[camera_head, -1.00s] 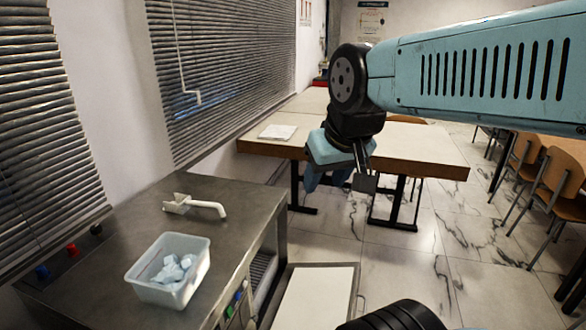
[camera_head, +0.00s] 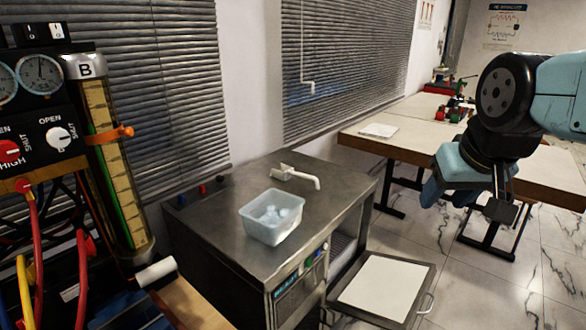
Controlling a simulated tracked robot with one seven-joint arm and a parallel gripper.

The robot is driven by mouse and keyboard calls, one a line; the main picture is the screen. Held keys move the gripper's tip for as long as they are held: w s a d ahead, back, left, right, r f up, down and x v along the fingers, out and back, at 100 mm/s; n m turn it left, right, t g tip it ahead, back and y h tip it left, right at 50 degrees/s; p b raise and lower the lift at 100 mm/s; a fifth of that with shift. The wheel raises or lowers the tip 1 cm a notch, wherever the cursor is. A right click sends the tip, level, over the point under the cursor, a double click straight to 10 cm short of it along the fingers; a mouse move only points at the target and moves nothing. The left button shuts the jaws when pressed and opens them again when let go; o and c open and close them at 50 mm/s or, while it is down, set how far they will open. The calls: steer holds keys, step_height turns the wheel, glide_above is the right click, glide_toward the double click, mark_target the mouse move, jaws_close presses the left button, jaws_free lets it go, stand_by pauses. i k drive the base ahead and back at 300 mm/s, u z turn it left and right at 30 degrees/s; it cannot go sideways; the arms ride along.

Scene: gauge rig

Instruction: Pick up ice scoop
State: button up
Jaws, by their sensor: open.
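The ice scoop (camera_head: 296,177) is white and lies on the steel top of a low metal cabinet (camera_head: 232,232), behind a clear plastic bin. Its handle points right, toward the cabinet's right edge. The bin (camera_head: 268,231) holds several pale ice pieces. My gripper (camera_head: 487,208) hangs at the right of the view, over the floor, well right of the cabinet and apart from the scoop. It is open, with nothing seen between its jaws.
A gauge panel (camera_head: 45,100) with hoses and valves stands at the left. A flat panel with a handle (camera_head: 384,286) sits low in front of the cabinet's right side. Wooden tables (camera_head: 420,137) stand behind my gripper. Blinds (camera_head: 345,70) cover the wall behind the cabinet.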

mark_target(287, 172)
steer(key=i, duration=0.15)
steer(key=u, duration=3.15)
steer(key=k, duration=0.2)
steer(key=z, duration=0.55)
steer(key=k, duration=1.05)
steer(key=z, duration=0.75)
steer(key=i, duration=0.35)
steer(key=z, duration=0.8)
steer(key=i, duration=0.9)
steer(key=z, duration=0.15)
